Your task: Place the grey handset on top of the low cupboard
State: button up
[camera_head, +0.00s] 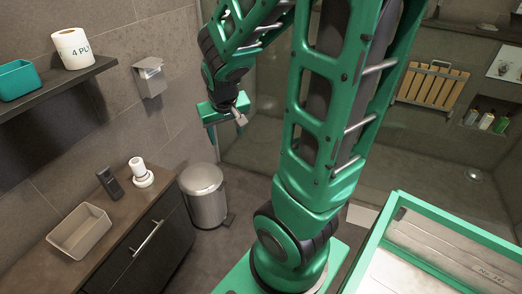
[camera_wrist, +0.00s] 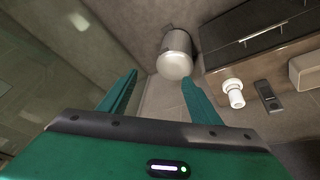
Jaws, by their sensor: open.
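The grey handset (camera_head: 109,182) is dark grey and slim. In the head view my gripper (camera_head: 225,118) is in the air, right of the cupboard and above the bin, apart from the handset.
A beige tray (camera_head: 82,236) and a white object on a round base (camera_head: 140,173) flank the handset. A metal bin (camera_head: 204,197) stands right of the cupboard. A shelf (camera_head: 58,88) with a paper roll (camera_head: 73,49) and teal box (camera_head: 18,80) juts out above.

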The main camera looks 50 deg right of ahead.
jog(key=s+a+r+g+y, duration=0.1)
jog(key=s+a+r, duration=0.1)
jog(key=s, duration=0.7)
jog(key=s+a+r+m+g+y, duration=0.1)
jog(key=s+a+r+g+y, duration=0.1)
jog(key=s, duration=0.7)
jog(key=shift+r, duration=0.7)
jog(key=shift+w+f+g, duration=0.25)
jog(key=shift+w+g, duration=0.05)
jog(key=shift+w, duration=0.3)
jog(key=shift+c, duration=0.6)
